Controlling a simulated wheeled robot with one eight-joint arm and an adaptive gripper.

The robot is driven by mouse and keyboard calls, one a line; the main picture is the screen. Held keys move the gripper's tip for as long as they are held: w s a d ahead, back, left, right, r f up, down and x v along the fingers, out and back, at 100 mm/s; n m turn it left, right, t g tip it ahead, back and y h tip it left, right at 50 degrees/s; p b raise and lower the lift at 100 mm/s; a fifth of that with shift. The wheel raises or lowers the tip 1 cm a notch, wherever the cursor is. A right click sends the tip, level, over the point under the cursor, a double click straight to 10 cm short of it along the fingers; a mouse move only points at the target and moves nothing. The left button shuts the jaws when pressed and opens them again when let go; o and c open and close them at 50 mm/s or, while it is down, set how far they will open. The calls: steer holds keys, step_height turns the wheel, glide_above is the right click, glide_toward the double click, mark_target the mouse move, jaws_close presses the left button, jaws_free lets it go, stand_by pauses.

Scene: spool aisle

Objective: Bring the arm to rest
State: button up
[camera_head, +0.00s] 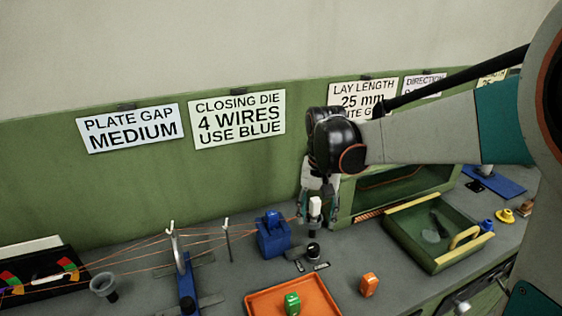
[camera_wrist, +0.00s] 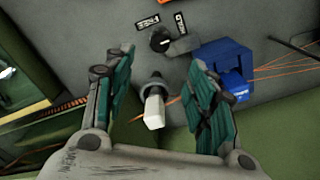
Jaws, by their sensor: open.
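My arm reaches in from the right in the head view, and my gripper (camera_head: 318,194) hangs pointing down over the grey bench, left of the green cabinet. In the wrist view my gripper (camera_wrist: 158,66) has its two green-grey fingers spread wide. A white-topped handle (camera_wrist: 154,110) with a dark, round base stands between the fingers, with visible gaps on both sides. This white handle (camera_head: 315,205) also shows beneath my gripper in the head view. Nothing is held.
A blue block (camera_head: 273,235) with wires running into it stands left of my gripper. A black knob (camera_wrist: 160,40) with two small labels is close by. An orange tray (camera_head: 262,302) and green drawer (camera_head: 436,262) lie nearer the front. Wall signs hang behind.

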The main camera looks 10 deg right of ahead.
steer(key=s+r+n+t, duration=0.2)
steer(key=s+t, duration=0.1)
steer(key=s, duration=0.5)
steer(key=s+r+n+t, duration=0.2)
steer(key=s+r+t, duration=0.1)
steer(key=s, duration=0.6)
steer(key=shift+s+n+t, duration=0.3)
steer(key=shift+t, duration=0.3)
